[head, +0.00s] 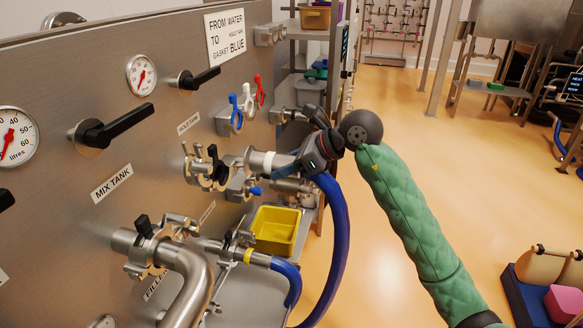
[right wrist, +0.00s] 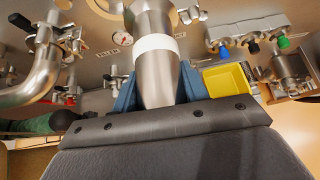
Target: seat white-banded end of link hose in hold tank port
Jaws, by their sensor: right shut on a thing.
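My right gripper (head: 300,160) is shut on the metal end of the blue link hose (head: 338,235), just behind its white band (head: 262,162). In the right wrist view the blue fingers grip the metal tube on both sides, below the white band (right wrist: 155,43). The hold tank port (head: 208,170), with its clamp, is on the steel panel under the HOLD TANK label (head: 188,123). The hose end points at the port and is very close to it. I cannot tell whether they touch. The hose's yellow-banded end (head: 249,256) is at the lower fitting. My left gripper is out of view.
A yellow bin (head: 276,230) sits below the gripper. A bent steel pipe (head: 190,275) and black-handled valves (head: 112,128) project from the panel at left.

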